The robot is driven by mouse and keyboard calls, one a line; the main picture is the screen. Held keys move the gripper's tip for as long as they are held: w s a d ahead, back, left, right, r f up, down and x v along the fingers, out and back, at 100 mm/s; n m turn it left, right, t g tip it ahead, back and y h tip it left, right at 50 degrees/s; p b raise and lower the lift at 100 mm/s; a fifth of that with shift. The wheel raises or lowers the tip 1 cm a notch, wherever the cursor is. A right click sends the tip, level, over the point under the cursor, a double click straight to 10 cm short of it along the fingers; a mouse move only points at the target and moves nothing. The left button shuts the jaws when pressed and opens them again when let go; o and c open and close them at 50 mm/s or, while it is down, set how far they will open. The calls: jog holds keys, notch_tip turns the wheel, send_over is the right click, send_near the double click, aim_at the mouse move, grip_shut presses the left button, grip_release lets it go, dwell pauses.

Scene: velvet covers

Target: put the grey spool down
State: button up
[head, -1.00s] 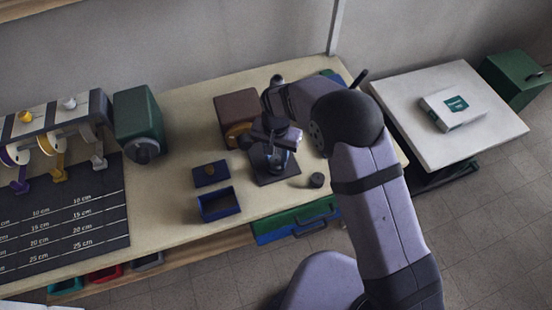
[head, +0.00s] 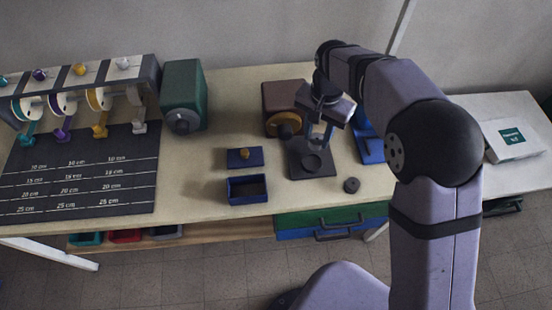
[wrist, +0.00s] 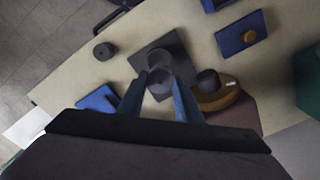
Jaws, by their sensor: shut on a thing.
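My gripper (head: 321,136) points down over a dark square plate (head: 296,168) on the bench. In the wrist view its two blue fingers (wrist: 160,86) close on a small grey round thing, which I take to be the grey spool (wrist: 160,89). The spool is mostly hidden by the fingers in the head view.
A brown box with an orange disc (head: 283,124) stands close behind the plate. A small dark puck (head: 351,185) lies to its right, near the front edge. An open blue box (head: 248,190) and its lid (head: 245,157) lie to the left. A blue item (head: 369,148) lies right.

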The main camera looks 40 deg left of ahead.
jog(key=s+a+n+b, duration=0.2)
jog(key=s+a+n, duration=0.1)
jog(key=s+a, duration=0.55)
jog(key=n+p, duration=0.1)
jog(key=p, duration=0.1)
send_over(248, 193)
jog(key=shift+f, duration=5.45)
jog(key=shift+f+n, duration=0.15)
jog(key=shift+n, duration=0.15)
jog(key=o, duration=1.1)
notch_tip(248, 193, up, 12)
jog(key=b, duration=0.3)
